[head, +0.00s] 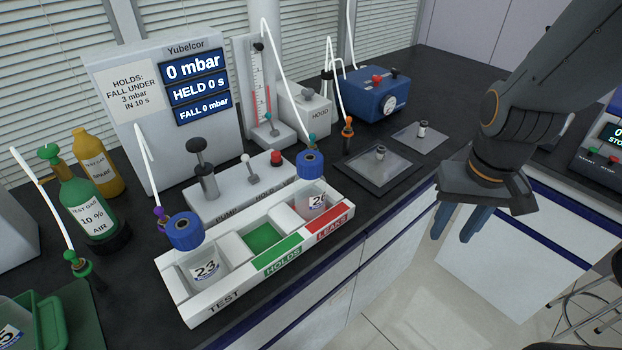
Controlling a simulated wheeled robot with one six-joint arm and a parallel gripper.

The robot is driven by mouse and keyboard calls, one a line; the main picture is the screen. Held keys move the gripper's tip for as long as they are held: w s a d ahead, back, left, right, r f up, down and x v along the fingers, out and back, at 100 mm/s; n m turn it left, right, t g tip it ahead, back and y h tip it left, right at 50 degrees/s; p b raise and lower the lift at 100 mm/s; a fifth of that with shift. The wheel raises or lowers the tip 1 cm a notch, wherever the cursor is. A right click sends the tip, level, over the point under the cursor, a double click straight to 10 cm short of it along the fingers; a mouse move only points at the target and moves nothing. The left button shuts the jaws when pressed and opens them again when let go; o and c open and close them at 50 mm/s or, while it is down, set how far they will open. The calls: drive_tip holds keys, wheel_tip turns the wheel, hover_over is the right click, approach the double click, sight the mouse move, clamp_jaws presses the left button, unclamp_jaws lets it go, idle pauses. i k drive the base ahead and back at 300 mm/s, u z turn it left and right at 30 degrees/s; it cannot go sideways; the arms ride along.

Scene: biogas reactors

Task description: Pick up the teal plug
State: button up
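The teal plug (312,140) is small and upright at the lower end of a white hose. The hose arches over from the top of the manometer (256,85). The plug stands just behind the blue-capped bottle (310,165) in the LEAKS end of the white tray; its lower part is partly hidden by that cap. My gripper (451,234) hangs at the right, beyond the bench front edge and well to the right of the plug. Its two blue fingers point down, apart, with nothing between them.
An orange plug (347,128) stands right of the teal one, a purple plug (161,217) and green plug (80,265) at left. The white tray (196,309) holds another blue-capped bottle (190,245). Dark plates (360,174) with small weights lie right. A blue pump box (375,95) stands behind.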

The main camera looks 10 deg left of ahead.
sight(312, 136)
drive_tip(key=u, duration=2.3)
drive_tip(key=k, duration=0.85)
drive_tip(key=z, duration=1.05)
drive_tip(key=i, duration=0.95)
